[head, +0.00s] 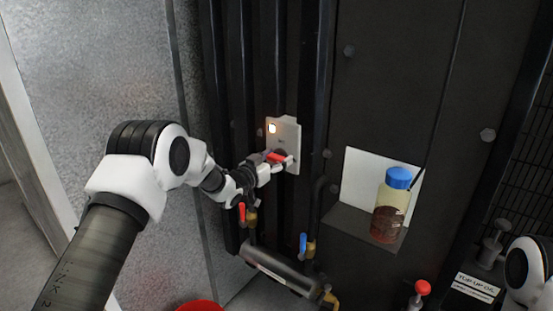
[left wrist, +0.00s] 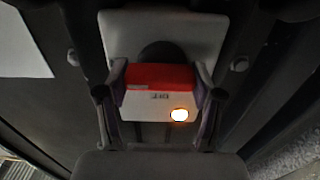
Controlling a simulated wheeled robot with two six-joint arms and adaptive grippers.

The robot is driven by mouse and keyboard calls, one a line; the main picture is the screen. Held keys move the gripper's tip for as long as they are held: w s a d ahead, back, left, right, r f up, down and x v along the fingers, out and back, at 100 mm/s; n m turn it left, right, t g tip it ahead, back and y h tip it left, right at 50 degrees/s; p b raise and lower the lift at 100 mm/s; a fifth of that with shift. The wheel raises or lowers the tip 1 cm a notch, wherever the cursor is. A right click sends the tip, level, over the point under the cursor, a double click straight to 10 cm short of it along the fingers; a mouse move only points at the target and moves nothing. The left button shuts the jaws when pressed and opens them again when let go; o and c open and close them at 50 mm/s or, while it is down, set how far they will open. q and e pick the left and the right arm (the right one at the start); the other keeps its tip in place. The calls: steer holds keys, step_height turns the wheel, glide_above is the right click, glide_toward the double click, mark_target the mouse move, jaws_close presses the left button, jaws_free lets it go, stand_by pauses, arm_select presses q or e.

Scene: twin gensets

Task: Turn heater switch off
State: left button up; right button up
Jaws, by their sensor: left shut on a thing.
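The heater switch (head: 290,135) is a pale grey box on the dark ribbed panel, with a glowing lamp near its top and a red handle (head: 277,157) on its face. My left gripper (head: 279,160) is at the box and shut on the red handle. In the left wrist view the red handle (left wrist: 160,76) lies crosswise between the two fingers of my left gripper (left wrist: 161,82). The lamp (left wrist: 180,114) is lit orange-white there, next to a small label too blurred to read surely. My right gripper is not in view.
A blue-capped bottle (head: 391,205) of brown liquid stands on a small shelf to the right. Below the switch are a red valve lever (head: 242,212), a blue valve lever (head: 303,243) and a metal cylinder (head: 280,268). A red-topped knob (head: 422,288) stands at lower right.

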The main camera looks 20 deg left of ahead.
arm_select(q)
steer(key=shift+n, duration=0.3)
steer(key=n+b, duration=0.1)
steer(key=n, duration=0.1)
steer(key=shift+n, duration=0.3)
steer(key=n, duration=0.4)
steer(key=shift+a+n+b, duration=0.15)
steer(key=shift+n+b, duration=0.15)
steer(key=n, duration=0.5)
steer(key=shift+w+a, duration=0.1)
steer(key=n+p, duration=0.1)
steer(key=n, duration=0.4)
steer(key=shift+f, duration=0.1)
steer(key=o, duration=1.2)
steer(key=shift+c, duration=0.2)
